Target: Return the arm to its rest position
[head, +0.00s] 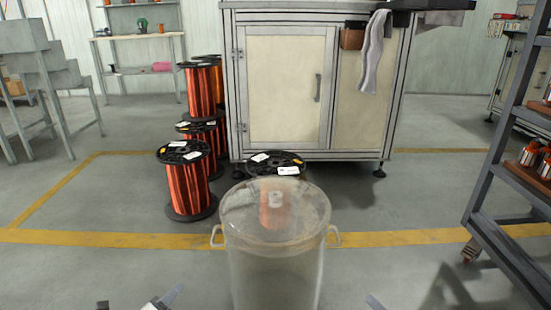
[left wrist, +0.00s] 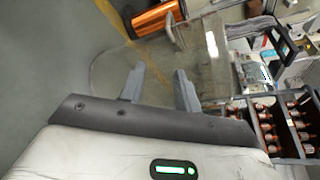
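My left gripper (head: 140,300) shows only as grey tips at the bottom edge of the head view. In the left wrist view my left gripper (left wrist: 159,88) has its two fingers apart with nothing between them. One grey tip of my right gripper (head: 374,301) shows at the bottom edge, right of the clear drum; the rest is out of frame, so its opening is hidden. Both grippers are low in the picture and apart from the drum. No winding part shows in the left gripper.
A clear lidded drum (head: 272,265) with side handles stands in front of me. Copper wire spools (head: 188,185) stand behind it to the left, near a cabinet (head: 285,90). A dark shelf rack (head: 510,170) with copper parts is at right. Floor at left is free.

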